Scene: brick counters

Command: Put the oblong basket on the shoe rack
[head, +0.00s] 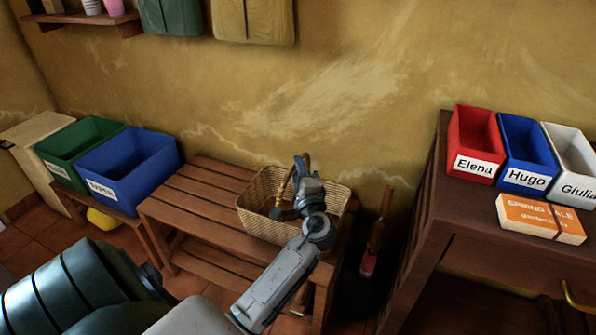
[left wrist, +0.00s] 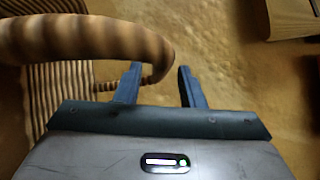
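The oblong basket (head: 257,222), woven and tan, sits upright on the right end of the slatted wooden shoe rack (head: 190,205). Its arched handle (head: 281,193) stands up over the middle. My left gripper (head: 291,190) is at the handle, above the basket, and hides part of it. In the left wrist view the two fingers (left wrist: 160,86) are apart, and the striped handle (left wrist: 80,38) curves past the left finger into the gap, not visibly clamped. My right gripper is not in view.
Green (head: 82,143) and blue (head: 135,168) bins stand left of the rack. A cabinet (head: 470,245) at right carries red, blue and white labelled bins and an orange box (head: 541,217). A red-handled tool (head: 375,240) stands between rack and cabinet. The rack's left top is clear.

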